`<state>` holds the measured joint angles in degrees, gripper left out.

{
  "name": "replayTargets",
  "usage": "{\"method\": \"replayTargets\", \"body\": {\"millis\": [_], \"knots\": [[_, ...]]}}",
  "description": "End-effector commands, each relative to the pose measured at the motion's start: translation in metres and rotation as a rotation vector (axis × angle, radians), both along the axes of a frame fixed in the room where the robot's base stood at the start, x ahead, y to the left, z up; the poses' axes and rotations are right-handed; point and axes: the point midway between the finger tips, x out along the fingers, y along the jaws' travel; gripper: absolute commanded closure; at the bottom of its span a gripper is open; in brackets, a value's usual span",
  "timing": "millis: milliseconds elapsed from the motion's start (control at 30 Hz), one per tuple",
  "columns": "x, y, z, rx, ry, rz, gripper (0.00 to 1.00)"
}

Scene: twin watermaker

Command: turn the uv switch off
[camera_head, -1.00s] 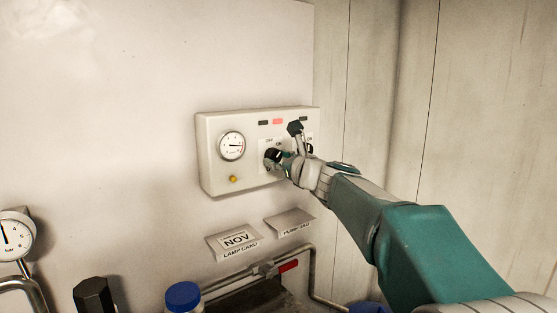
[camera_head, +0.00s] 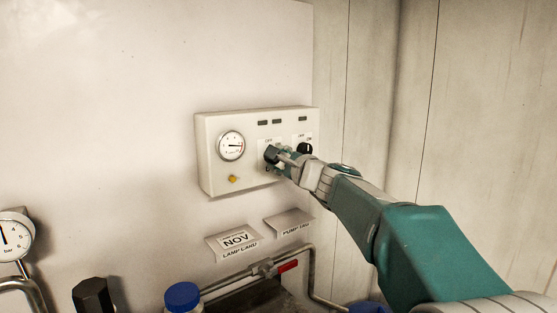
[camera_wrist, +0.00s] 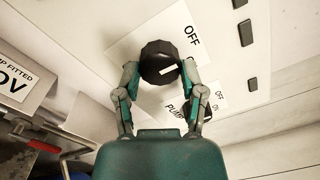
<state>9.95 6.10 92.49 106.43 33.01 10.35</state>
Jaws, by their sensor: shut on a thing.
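The black round knob (camera_wrist: 158,62) with a white pointer line sits on a white plate marked OFF in the wrist view. The rest of its plate's lettering is hidden, so no UV name shows. The pointer line slants up to the right in that view. My gripper (camera_wrist: 159,73) is shut on the knob, one finger at each side. In the head view my gripper (camera_head: 277,157) covers most of this knob on the white control box (camera_head: 215,175). All the indicator windows (camera_head: 277,122) on the box are dark.
A second black knob (camera_head: 305,149), on a plate marked PUMP, OFF and ON, sits close to the right. A dial gauge (camera_head: 231,146) and a yellow button (camera_head: 233,179) are on the box's left. Label cards (camera_head: 237,241) and pipes lie below.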

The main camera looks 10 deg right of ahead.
Motion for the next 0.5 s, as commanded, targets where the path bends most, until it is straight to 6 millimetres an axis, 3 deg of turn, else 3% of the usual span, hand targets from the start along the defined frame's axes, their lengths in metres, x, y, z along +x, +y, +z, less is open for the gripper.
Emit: {"method": "replayTargets", "body": {"millis": [500], "knots": [[0.0005, 0.0013, -0.0027, -0.045, -0.013, 0.003, 0.95]]}}
